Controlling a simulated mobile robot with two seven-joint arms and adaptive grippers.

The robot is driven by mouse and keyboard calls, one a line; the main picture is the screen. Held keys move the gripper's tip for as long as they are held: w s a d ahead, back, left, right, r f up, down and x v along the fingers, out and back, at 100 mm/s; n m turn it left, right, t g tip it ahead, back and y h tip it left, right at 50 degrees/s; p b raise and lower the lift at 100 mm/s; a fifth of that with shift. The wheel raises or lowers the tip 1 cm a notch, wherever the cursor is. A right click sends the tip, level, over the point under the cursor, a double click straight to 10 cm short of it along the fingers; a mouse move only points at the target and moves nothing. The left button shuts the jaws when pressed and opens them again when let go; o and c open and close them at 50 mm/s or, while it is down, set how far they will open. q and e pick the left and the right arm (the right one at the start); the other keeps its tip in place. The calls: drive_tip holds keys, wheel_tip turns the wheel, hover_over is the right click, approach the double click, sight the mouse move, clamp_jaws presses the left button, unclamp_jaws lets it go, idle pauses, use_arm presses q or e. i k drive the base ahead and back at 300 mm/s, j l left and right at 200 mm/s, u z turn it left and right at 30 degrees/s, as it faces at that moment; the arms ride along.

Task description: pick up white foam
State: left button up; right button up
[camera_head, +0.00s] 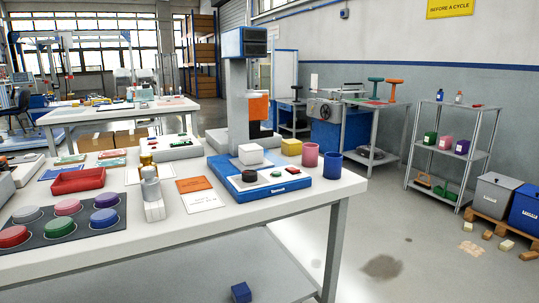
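Neither of my grippers is in view.
A pink cup (310,155) and a blue cup (332,165) stand right of the block.

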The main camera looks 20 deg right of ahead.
sight(250, 158)
drive_tip(key=i+l+z, duration=0.2)
drive_tip(key=i+l, duration=0.15)
drive_tip(key=l, duration=0.15)
drive_tip(key=i+l+z, duration=0.25)
drive_tip(key=i+l, duration=0.1)
drive_tip(key=l, duration=0.1)
